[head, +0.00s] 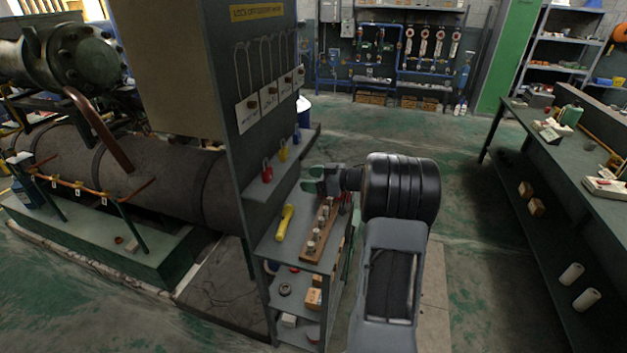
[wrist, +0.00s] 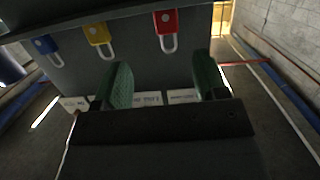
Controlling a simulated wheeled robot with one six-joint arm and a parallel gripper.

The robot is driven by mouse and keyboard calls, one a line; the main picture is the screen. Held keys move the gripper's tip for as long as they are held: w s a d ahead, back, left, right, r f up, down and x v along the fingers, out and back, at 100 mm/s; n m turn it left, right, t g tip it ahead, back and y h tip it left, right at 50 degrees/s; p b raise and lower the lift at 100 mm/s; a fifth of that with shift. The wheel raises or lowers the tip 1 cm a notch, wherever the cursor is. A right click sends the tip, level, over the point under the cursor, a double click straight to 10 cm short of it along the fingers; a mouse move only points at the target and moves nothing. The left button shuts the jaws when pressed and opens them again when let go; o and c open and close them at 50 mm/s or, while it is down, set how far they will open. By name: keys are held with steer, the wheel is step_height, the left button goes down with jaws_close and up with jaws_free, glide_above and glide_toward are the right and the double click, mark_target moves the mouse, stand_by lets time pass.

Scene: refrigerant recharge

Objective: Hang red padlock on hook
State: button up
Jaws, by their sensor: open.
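The red padlock (head: 267,172) stands upright on a narrow shelf of the grey lockout board. In the wrist view, the red padlock (wrist: 166,23) appears upside down, beyond the gap between my fingers, with clear space between. My gripper (head: 312,179) is open and empty, to the right of the shelf and apart from the padlock. Its two green fingers (wrist: 161,77) are spread wide in the wrist view. Thin wire hooks (head: 262,68) hang above on the board, by white tags (head: 269,97); which hook is meant I cannot tell.
A yellow padlock (head: 283,153) and a blue padlock (head: 297,138) stand in line behind the red one. Below, a cart top (head: 272,248) carries a yellow tool (head: 284,222) and a wooden block (head: 313,254) with several knobs. A green-grey bench (head: 565,160) stands at right.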

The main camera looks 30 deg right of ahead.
mark_target(270, 172)
steer(key=shift+y, duration=0.3)
steer(key=x, duration=0.4)
steer(key=r+x, duration=0.1)
steer(key=x, duration=0.7)
steer(key=shift+w+a+r, duration=0.15)
steer(key=shift+a+r, duration=0.15)
steer(key=shift+a, duration=0.05)
steer(key=shift+c, duration=0.3)
steer(key=c, duration=0.7)
steer(key=shift+r, duration=0.1)
steer(key=shift+c, duration=0.2)
steer(key=shift+r, duration=0.1)
steer(key=shift+r+p, duration=0.7)
steer(key=shift+p, duration=0.1)
